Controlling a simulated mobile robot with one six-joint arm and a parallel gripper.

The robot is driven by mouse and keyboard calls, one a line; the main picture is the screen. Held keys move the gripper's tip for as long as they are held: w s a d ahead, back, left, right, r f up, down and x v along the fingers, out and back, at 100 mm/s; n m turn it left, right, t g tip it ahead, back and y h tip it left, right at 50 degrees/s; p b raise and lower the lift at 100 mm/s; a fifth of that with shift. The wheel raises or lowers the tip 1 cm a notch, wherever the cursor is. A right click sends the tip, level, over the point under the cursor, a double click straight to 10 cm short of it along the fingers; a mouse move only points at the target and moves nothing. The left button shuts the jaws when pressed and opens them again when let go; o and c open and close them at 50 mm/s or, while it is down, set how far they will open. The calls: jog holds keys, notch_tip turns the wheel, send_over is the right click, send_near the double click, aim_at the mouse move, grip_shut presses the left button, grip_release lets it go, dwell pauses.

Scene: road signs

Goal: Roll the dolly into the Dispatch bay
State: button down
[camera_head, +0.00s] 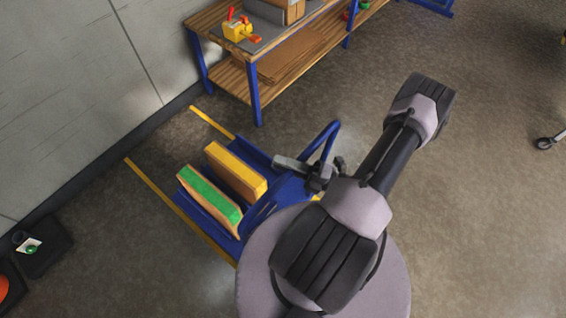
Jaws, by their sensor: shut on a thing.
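The blue dolly (256,222) stands on the floor left of my arm, with a raised blue handle (328,133) on its right side. It carries a box with a green top (210,193) and a box with a yellow top (236,168). My gripper (307,168) is at the handle and shut on it; my arm partly hides the grip. Yellow floor lines run along both sides of the dolly, one at its left (158,190) and one at its upper side (212,122). The dolly lies at least partly between them. No Dispatch lettering is readable.
A wooden workbench (215,62) with blue legs stands at the top, close to the upper yellow line. A grey wall (80,80) runs along the left. Dark bins (45,255) sit at the lower left. The floor at right is mostly clear, with a caster (544,143) at the edge.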

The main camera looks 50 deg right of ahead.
jog(key=c, duration=1.2)
grip_release()
jog(key=shift+s+d, duration=0.1)
jog(key=p+v, duration=0.1)
jog(key=v, duration=1.6)
jog(key=shift+s, duration=0.1)
